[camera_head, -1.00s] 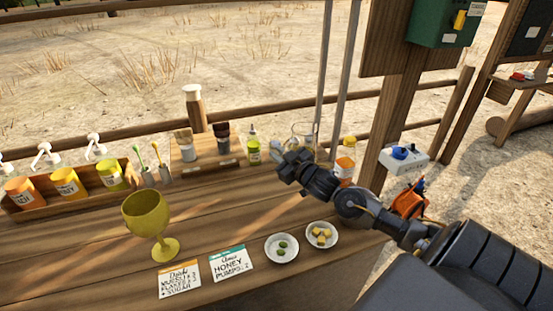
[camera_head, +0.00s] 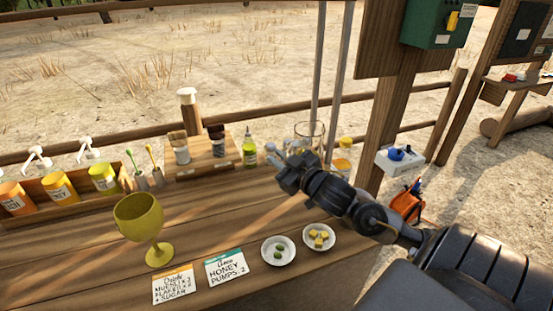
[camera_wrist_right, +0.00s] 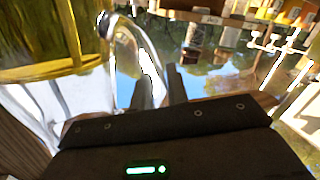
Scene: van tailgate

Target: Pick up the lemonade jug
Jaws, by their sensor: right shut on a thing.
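The lemonade jug (camera_head: 309,131) is clear glass and stands out behind my right gripper in the head view. In the right wrist view the jug (camera_wrist_right: 48,38) fills the upper left, with yellow liquid in it. My right gripper (camera_head: 275,158) is shut on the jug's clear handle (camera_wrist_right: 150,72), which shows between its dark fingers in the wrist view. My gripper and arm hide the jug's lower part in the head view, so I cannot tell whether its base touches the counter. My left gripper is out of view.
A green squeeze bottle (camera_head: 250,150) stands left of the jug, and an orange-labelled bottle (camera_head: 343,156) to its right. A yellow goblet (camera_head: 138,216), two small plates (camera_head: 278,261) and label cards (camera_head: 225,267) are nearer. Posts (camera_head: 337,75) rise behind the jug.

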